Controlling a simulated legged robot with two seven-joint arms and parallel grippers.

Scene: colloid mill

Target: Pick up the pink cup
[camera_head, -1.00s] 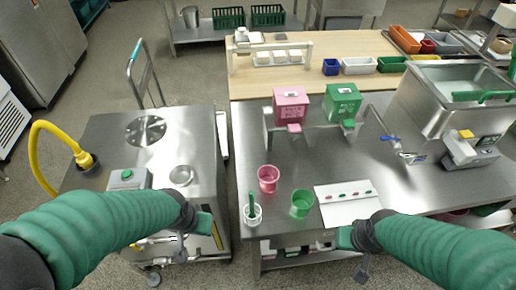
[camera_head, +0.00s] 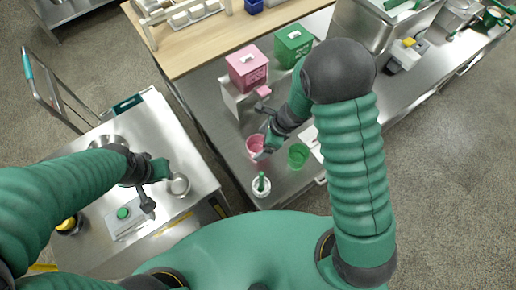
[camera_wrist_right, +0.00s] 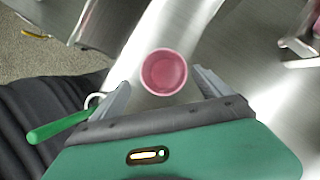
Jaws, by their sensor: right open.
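The pink cup (camera_head: 254,142) stands upright on the steel table, partly covered by my right gripper in the head view. In the right wrist view the pink cup (camera_wrist_right: 166,72) shows from above, just beyond and between the two grey fingers. My right gripper (camera_head: 262,153) is open; its spread fingers also show in the right wrist view (camera_wrist_right: 162,90). I cannot tell whether they touch the cup. My left gripper (camera_head: 160,170) is over the left steel cart, away from the cup; its jaw gap is not clear.
A green cup (camera_head: 298,156) stands right of the pink one. A small white holder with a green-handled tool (camera_head: 261,186) stands nearer the table edge. A silver round dish (camera_head: 179,185) is on the cart.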

